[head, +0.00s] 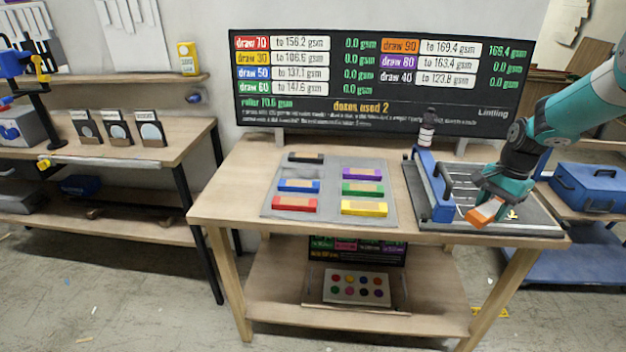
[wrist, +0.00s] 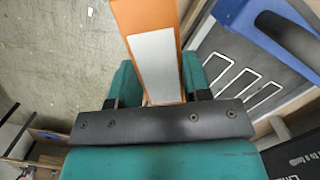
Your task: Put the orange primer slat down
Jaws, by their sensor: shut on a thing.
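My gripper (head: 500,193) is shut on the orange primer slat (head: 486,213) above the front right of the table. In the wrist view the orange slat (wrist: 149,18) with its pale grey label sticks out between the teal fingers (wrist: 155,82). The slat looks tilted in the head view. A grey mat (head: 330,210) on the table holds several slats: black, blue, red, purple, green and yellow.
A dark tray (head: 545,228) with a blue-framed, handled device (head: 440,190) lies under and left of my gripper. A blue case (head: 590,185) stands at the right. A board (head: 380,80) with readings stands behind the table. Bare wood shows left of the mat.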

